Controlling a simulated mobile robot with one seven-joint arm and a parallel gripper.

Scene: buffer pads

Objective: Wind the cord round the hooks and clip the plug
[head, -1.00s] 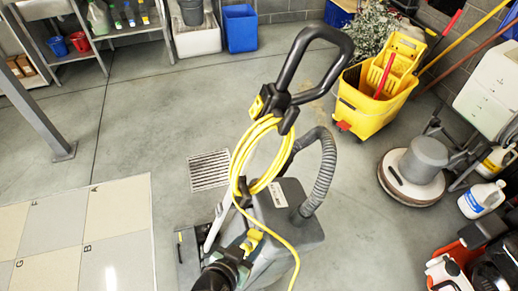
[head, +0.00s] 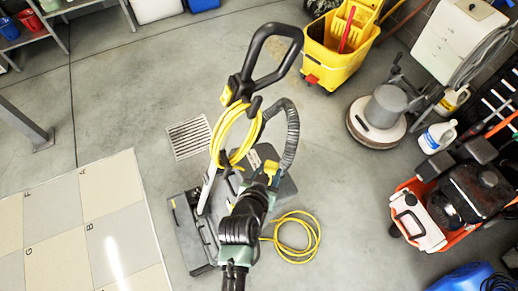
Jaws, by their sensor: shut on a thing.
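The yellow cord (head: 226,133) hangs in several loops from the upper hook (head: 254,106) of a dark floor machine (head: 190,232) with a black loop handle (head: 284,32). The loops run down to the lower hook area, partly hidden. A loose coil of the cord (head: 291,258) lies on the floor right of the machine. My gripper (head: 271,172) is over the machine's body, right of the wound loops, shut on a small yellow part of the cord; whether this is the plug I cannot tell. A small yellow piece (head: 227,96) sits by the upper hook.
A grey hose (head: 292,135) curves beside the machine. A yellow mop bucket (head: 340,50), a round floor polisher (head: 380,112) and an orange-white machine (head: 415,215) stand to the right. Floor around the drain grate (head: 189,137) is clear.

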